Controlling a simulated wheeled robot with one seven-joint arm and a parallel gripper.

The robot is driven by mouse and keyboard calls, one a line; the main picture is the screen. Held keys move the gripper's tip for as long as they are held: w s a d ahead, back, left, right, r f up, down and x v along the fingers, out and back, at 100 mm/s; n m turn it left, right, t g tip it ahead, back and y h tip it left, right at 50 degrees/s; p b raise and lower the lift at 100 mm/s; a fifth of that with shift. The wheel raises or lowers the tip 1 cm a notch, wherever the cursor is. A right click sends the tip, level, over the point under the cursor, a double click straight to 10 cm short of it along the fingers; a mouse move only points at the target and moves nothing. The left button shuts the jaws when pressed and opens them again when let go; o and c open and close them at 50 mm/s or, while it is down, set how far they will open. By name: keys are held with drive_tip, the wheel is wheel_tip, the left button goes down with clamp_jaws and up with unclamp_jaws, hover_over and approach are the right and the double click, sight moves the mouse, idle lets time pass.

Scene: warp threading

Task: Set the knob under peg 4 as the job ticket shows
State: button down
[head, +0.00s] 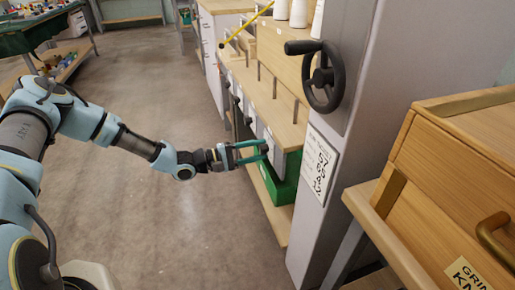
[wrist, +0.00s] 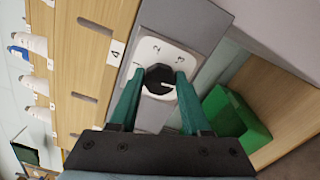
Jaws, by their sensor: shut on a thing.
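My gripper (wrist: 159,82) has its two green fingers closed on either side of a black faceted knob (wrist: 160,73). The knob sits on a white dial plate (wrist: 150,49) with small digits, partly hidden by the fingers. Its pointer setting is not clear to me. A label "4" (wrist: 115,54) is on the wooden board beside the plate. In the head view my gripper (head: 265,150) reaches the bench front. The white sheet with large black characters on the grey pillar (head: 320,166) looks like the job ticket; I cannot read it surely.
A green bin (head: 285,190) stands below the knob panel and also shows in the wrist view (wrist: 236,118). A black handwheel (head: 325,78) sticks out of the pillar. A wooden cabinet (head: 455,180) is at right. The floor (head: 160,230) left of the bench is clear.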

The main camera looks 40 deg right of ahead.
drive_tip(key=shift+w+m, duration=0.1)
drive_tip(key=shift+m, duration=0.4)
idle(0.3)
drive_tip(key=shift+c, duration=1.8)
unclamp_jaws()
drive_tip(key=v, duration=1)
drive_tip(key=shift+a, duration=0.4)
drive_tip(key=shift+w, duration=0.1)
